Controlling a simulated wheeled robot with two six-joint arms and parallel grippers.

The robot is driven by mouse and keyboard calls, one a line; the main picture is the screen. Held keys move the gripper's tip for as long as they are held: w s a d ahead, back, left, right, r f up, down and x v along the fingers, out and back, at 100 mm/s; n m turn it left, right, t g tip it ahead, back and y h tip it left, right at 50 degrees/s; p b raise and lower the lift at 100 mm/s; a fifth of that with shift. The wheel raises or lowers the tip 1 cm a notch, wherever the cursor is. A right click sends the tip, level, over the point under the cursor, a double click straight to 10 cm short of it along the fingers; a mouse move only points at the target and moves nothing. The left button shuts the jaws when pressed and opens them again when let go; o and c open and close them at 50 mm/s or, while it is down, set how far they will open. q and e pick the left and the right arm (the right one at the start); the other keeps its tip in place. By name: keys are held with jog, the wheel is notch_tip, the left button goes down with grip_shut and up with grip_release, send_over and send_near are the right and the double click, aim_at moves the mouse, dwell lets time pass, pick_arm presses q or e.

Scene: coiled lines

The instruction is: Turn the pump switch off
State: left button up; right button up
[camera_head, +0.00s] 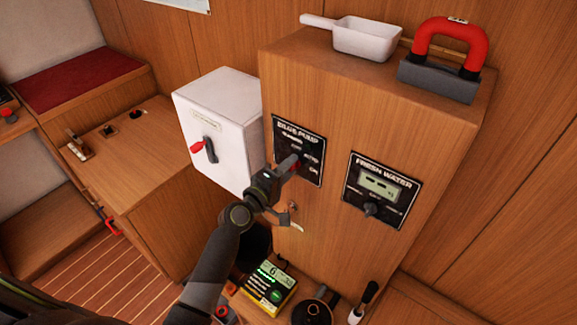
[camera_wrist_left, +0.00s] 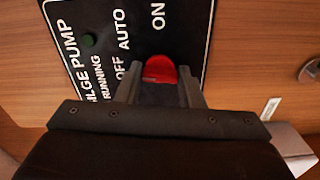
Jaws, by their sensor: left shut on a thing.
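The black bilge pump panel (camera_head: 283,133) is on the upright front face of the wooden cabinet. Its white labels OFF, AUTO and ON show on the panel in the left wrist view (camera_wrist_left: 182,30). The red pump switch (camera_wrist_left: 160,69) sits between my left gripper's fingers (camera_wrist_left: 160,90), and its red also shows at the fingertips in the head view. My left gripper (camera_head: 289,164) is shut on this switch, at the panel's lower part. The fingers hide the switch's base, so I cannot tell which label it is set to. My right gripper is out of view.
The fresh water panel (camera_head: 381,188) with a knob is to the right. A white box (camera_head: 218,120) with a red-tipped handle is to the left. A white scoop (camera_head: 364,40) and a red-handled block (camera_head: 437,83) stand on the cabinet.

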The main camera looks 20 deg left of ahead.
pick_arm(q)
jog(key=shift+n, duration=0.6)
jog(key=shift+f, duration=0.1)
jog(key=o, duration=1)
jog(key=shift+s, duration=0.1)
jog(key=shift+b+v, duration=1.75)
jog(key=shift+v, duration=6.95)
